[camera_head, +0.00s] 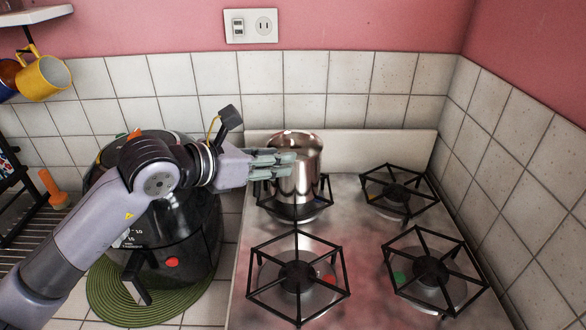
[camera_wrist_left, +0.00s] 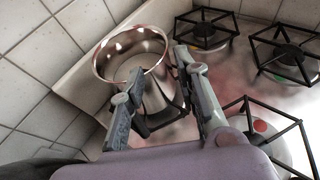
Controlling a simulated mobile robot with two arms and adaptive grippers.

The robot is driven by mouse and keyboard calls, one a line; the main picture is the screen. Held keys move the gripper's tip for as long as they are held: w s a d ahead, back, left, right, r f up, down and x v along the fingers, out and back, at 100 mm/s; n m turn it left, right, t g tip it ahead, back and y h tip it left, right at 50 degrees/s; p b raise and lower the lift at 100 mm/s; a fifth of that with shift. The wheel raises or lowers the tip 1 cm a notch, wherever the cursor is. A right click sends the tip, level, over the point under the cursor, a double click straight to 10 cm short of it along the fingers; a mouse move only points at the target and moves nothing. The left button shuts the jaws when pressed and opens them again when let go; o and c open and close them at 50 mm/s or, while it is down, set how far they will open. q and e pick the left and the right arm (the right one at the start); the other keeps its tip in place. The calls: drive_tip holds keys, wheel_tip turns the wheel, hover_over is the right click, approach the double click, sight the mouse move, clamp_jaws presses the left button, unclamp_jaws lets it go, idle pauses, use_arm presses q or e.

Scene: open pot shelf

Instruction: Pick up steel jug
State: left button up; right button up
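The steel jug (camera_head: 308,178) is shiny and open-topped and stands upright on the back left burner of the stove. My left gripper (camera_head: 285,159) reaches in from the left, and its fingertips overlap the jug's left side in the head view. In the left wrist view the jug (camera_wrist_left: 155,98) shows past my left gripper (camera_wrist_left: 160,72). The fingers are spread apart there, one in front of the jug's wall and one by its right side. I cannot tell whether they touch it. My right gripper is in neither view.
A black cooker (camera_head: 185,245) stands on a green round mat (camera_head: 110,312) under my left arm. Black burner grates (camera_head: 297,275) cover the stove (camera_head: 350,235). Tiled walls close off the back and right. A yellow mug (camera_head: 42,77) hangs at the upper left.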

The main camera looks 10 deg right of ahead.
sight(315, 157)
use_arm(q)
drive_tip(key=p+x, duration=0.1)
drive_tip(key=x, duration=0.2)
drive_tip(key=p+x, duration=0.2)
drive_tip(key=x, duration=0.1)
drive_tip(key=p+x, duration=0.1)
drive_tip(key=x, duration=0.2)
drive_tip(key=shift+s+d, duration=0.15)
drive_tip(key=shift+d, duration=0.4)
drive_tip(key=shift+d+f+p, duration=0.25)
drive_tip(key=shift+d+p, duration=0.1)
drive_tip(key=shift+a, duration=0.1)
drive_tip(key=shift+c, duration=0.5)
clamp_jaws()
drive_tip(key=shift+w, duration=0.25)
